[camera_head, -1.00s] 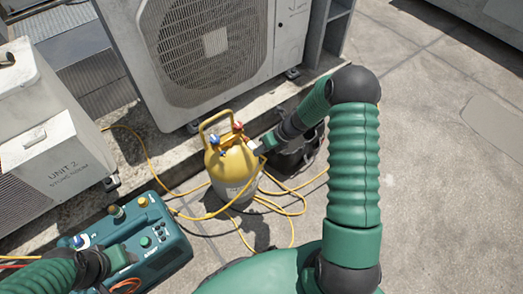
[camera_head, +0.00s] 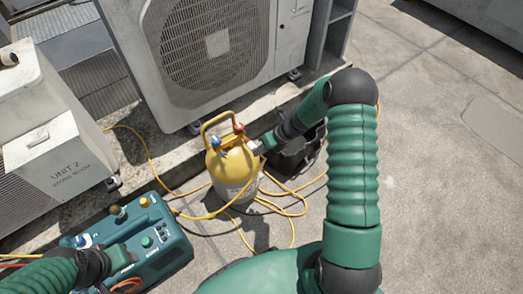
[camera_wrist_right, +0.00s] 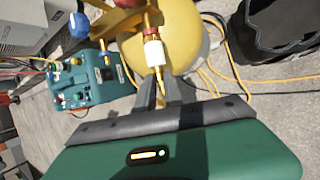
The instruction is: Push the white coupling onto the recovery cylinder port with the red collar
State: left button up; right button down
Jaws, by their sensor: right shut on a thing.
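The yellow-topped recovery cylinder (camera_head: 235,165) stands upright on the roof, with a red knob (camera_head: 238,128) and a blue knob (camera_head: 215,141) under its handle. My right gripper (camera_head: 264,147) is at the cylinder's right shoulder.
The teal machine (camera_head: 165,262) stands at lower left. A black bucket (camera_head: 297,158) is right of the cylinder, behind my right forearm. Yellow hoses (camera_head: 290,208) loop on the ground. A condenser (camera_head: 175,95) stands behind. The roof at right is clear.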

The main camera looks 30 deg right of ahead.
jog(key=shift+w, duration=0.15)
jog(key=c, duration=1.4)
grip_release()
jog(key=shift+o, duration=0.2)
jog(key=s, duration=0.7)
jog(key=shift+s+d, duration=0.25)
jog(key=shift+s, duration=0.05)
